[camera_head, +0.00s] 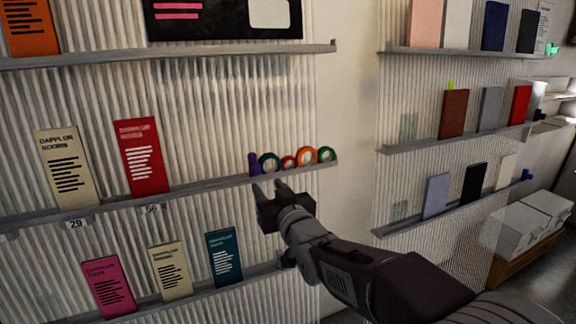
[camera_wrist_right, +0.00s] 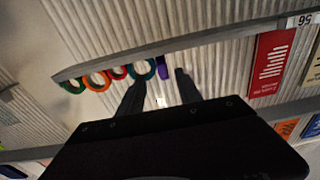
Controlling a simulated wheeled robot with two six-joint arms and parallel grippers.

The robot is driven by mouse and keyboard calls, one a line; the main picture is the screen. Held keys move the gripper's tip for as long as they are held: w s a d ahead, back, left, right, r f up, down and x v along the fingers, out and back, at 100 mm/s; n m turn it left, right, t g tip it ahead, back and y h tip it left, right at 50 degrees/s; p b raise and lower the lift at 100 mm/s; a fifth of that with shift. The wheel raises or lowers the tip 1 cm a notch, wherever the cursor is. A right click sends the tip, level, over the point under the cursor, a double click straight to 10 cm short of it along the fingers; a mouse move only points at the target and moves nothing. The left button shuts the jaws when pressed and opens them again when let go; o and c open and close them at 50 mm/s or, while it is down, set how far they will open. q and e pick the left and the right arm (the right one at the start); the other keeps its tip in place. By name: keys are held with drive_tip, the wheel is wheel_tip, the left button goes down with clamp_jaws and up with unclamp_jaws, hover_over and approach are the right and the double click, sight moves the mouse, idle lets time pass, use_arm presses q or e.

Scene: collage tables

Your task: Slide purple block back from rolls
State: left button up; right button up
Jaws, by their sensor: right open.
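The purple block (camera_head: 254,163) stands upright on the middle wall shelf (camera_head: 205,185), at the left end of a row of rolls. My right gripper (camera_head: 268,190) is open and empty, just below and in front of the shelf near the block. In the right wrist view its fingers (camera_wrist_right: 160,90) spread toward the block and green roll. My left gripper is not in view.
A red booklet (camera_head: 141,157) and a cream booklet (camera_head: 64,167) stand left on the same shelf. Bare shelf lies between the red booklet and the block. A lower shelf holds several booklets, including a teal one (camera_head: 223,258). More shelves stand at right.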

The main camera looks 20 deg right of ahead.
sight(257, 172)
drive_tip(key=w, duration=0.2)
drive_tip(key=w+p, duration=0.1)
drive_tip(key=w, duration=0.4)
drive_tip(key=shift+w+a+r, duration=0.15)
drive_tip(key=shift+a+r, duration=0.1)
drive_tip(key=shift+w, duration=0.5)
clamp_jaws()
idle(0.9)
